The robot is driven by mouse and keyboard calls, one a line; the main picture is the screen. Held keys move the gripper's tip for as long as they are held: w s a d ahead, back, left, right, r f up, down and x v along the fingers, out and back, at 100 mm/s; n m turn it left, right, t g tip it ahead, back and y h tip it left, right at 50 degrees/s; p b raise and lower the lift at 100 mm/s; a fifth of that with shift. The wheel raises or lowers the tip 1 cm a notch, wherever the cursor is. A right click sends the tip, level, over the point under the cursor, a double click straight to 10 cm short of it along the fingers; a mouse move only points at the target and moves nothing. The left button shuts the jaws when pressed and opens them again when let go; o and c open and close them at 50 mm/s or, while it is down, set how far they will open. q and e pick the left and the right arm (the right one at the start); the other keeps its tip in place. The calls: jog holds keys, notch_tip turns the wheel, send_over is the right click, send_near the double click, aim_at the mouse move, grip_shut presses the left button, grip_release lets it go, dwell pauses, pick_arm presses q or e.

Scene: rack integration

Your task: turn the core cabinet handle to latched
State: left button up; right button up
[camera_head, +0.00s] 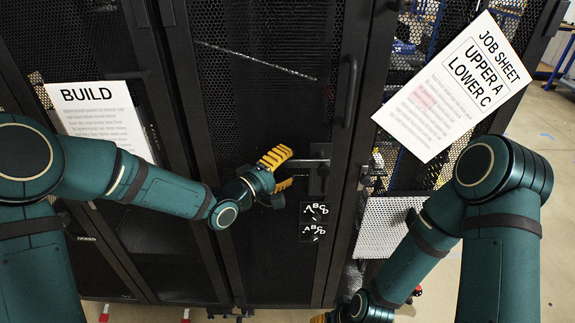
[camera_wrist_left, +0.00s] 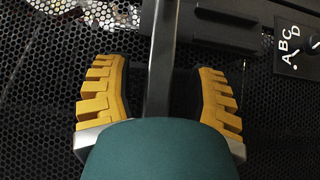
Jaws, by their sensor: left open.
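The core cabinet handle (camera_head: 308,160) is a grey lever on the perforated black door, lying about horizontal and pointing left from its dark mount (camera_head: 319,180). My left gripper (camera_head: 285,170) is at the lever's free end, with yellow fingers above and below it. In the left wrist view the handle (camera_wrist_left: 161,60) runs between the two open fingers, with a gap visible on each side. My right gripper (camera_head: 318,318) shows only as a yellow bit at the bottom edge.
Two ABCD dial labels (camera_head: 313,221) sit below the handle. A vertical door pull (camera_head: 349,92) is above right. A BUILD sheet (camera_head: 98,115) hangs at left and a JOB SHEET (camera_head: 455,85) at right. Open floor (camera_head: 545,130) shows at far right.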

pick_arm(q)
jog(key=shift+w+d, duration=0.3)
grip_shut()
jog(key=shift+a, duration=0.1)
